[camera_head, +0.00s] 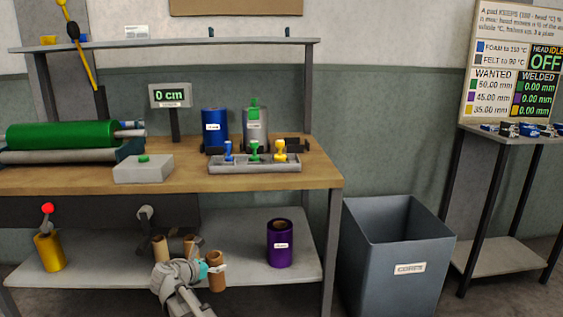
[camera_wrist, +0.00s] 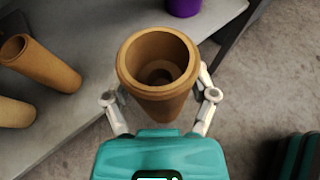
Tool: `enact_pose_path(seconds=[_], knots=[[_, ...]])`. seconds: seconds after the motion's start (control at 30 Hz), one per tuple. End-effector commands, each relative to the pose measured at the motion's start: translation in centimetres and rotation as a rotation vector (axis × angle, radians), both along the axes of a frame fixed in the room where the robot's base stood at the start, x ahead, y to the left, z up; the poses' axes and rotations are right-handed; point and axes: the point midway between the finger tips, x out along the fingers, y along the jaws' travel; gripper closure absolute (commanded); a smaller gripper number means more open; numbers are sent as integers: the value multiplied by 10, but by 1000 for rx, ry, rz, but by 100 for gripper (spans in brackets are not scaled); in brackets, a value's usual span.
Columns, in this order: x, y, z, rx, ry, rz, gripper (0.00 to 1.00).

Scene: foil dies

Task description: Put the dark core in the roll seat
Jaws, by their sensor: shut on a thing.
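My gripper (camera_head: 206,272) is low at the front of the bench's lower shelf. It is shut on a brown cardboard core (camera_head: 217,278), held upright. In the wrist view my gripper (camera_wrist: 160,96) has a finger on each side of this core (camera_wrist: 158,62), whose open top faces the camera. It looks darker than the two tan cores (camera_head: 160,248) left of it; these also show at the left of the wrist view (camera_wrist: 40,63). A green roll (camera_head: 60,134) lies in a machine at the bench's left end. I cannot tell which part is the roll seat.
The wooden bench top (camera_head: 210,180) carries a grey box, a 0 cm display (camera_head: 171,96), blue and grey rolls and a stamp tray (camera_head: 254,166). A purple roll (camera_head: 280,243) and a yellow holder (camera_head: 49,250) stand on the lower shelf. A grey CORES bin (camera_head: 395,280) stands right.

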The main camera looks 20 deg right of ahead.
Motion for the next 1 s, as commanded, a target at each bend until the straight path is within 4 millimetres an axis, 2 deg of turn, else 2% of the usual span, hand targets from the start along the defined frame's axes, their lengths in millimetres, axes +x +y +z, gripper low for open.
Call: enact_pose_path(seconds=[0.03, 0.1, 0.4, 1.0], knots=[[0, 0, 14, 0, 0, 0, 74], [0, 0, 24, 0, 0, 0, 74], [0, -1, 52, 0, 0, -1, 74], [0, 0, 53, 0, 0, 0, 74]])
